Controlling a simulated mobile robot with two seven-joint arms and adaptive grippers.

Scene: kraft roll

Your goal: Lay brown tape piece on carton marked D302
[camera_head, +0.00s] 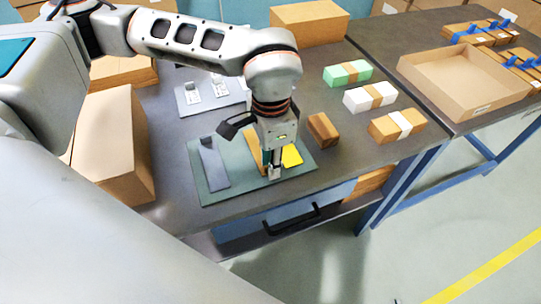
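A brown strip (253,146), which looks like the brown tape piece, lies on the grey-green mat (216,197), partly hidden behind my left gripper. My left gripper (271,172) points down over the mat, between the brown strip and a yellow piece (292,156). Its fingers look close together, but I cannot tell whether they hold anything. Three banded cartons stand to the right: green with a brown band (336,77), white with a brown band (356,102), and brown with a white band (383,130). No D302 mark is readable. My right gripper is not in view.
A grey piece (213,166) lies on the mat's left. A small brown block (318,127) stands right of the gripper. Large cardboard boxes (108,140) stand left and a box (310,22) at the back. An open tray (458,105) is on the right-hand table.

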